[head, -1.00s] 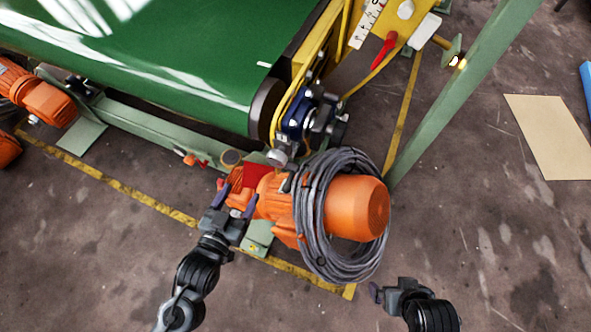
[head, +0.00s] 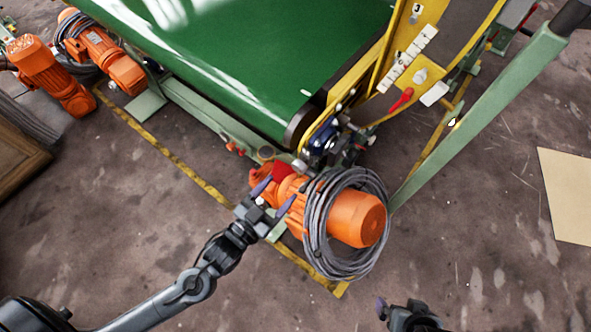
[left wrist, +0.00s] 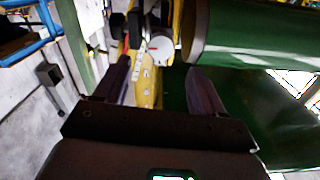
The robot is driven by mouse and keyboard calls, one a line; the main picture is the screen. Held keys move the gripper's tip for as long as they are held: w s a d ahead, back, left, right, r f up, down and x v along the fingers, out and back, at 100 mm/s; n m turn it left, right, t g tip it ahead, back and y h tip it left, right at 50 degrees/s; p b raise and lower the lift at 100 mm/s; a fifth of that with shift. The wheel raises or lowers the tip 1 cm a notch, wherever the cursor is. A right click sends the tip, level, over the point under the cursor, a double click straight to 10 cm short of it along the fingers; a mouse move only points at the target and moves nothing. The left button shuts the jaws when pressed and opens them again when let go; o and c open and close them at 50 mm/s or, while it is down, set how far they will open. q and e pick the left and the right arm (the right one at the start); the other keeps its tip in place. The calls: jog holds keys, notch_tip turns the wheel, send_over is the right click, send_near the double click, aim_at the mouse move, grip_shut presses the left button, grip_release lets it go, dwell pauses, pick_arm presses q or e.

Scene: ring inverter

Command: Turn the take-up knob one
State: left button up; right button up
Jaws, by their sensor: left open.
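My left gripper (head: 274,196) is open and empty in the head view. Its fingers overlap the near end of the orange motor (head: 361,219) at the conveyor's corner; I cannot tell whether they touch it. Past them are a dark blue bearing block (head: 318,141) and a dark knob-like part (head: 362,140), too small to identify surely as take-up knob one. In the left wrist view a round white dial with a red mark (left wrist: 160,48) shows between the spread fingers (left wrist: 162,88), apart from them. My right gripper (head: 388,308) is at the bottom edge, partly cut off.
The green belt (head: 250,55) and yellow frame plate (head: 441,45) lie beyond. A grey cable coil (head: 318,222) hangs around the motor. A green post (head: 480,110) slants at right. A red handle (head: 402,100) sits on the plate. Floor at front is clear.

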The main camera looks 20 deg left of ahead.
aim_at(297, 169)
pick_arm(q)
jog(key=b+x, duration=0.2)
jog(key=x, duration=0.5)
jog(key=shift+w, duration=0.4)
jog(key=c, duration=1.1)
jog(key=shift+o, duration=0.2)
jog(key=shift+r+n+p, duration=0.2)
jog(key=shift+n+p, duration=0.4)
jog(key=shift+p, duration=0.3)
jog(key=n+p, duration=0.9)
jog(key=p, duration=0.1)
jog(key=n+p, duration=0.3)
jog(key=n, duration=0.1)
jog(key=shift+p, duration=0.3)
jog(key=n+p, duration=0.2)
jog(key=n, duration=0.1)
jog(key=shift+n+p, duration=0.4)
jog(key=n+p, duration=0.2)
jog(key=n, duration=0.1)
jog(key=shift+f, duration=0.1)
jog(key=shift+f+n+p, duration=0.15)
jog(key=shift+n+p, duration=0.7)
jog(key=shift+n, duration=0.55)
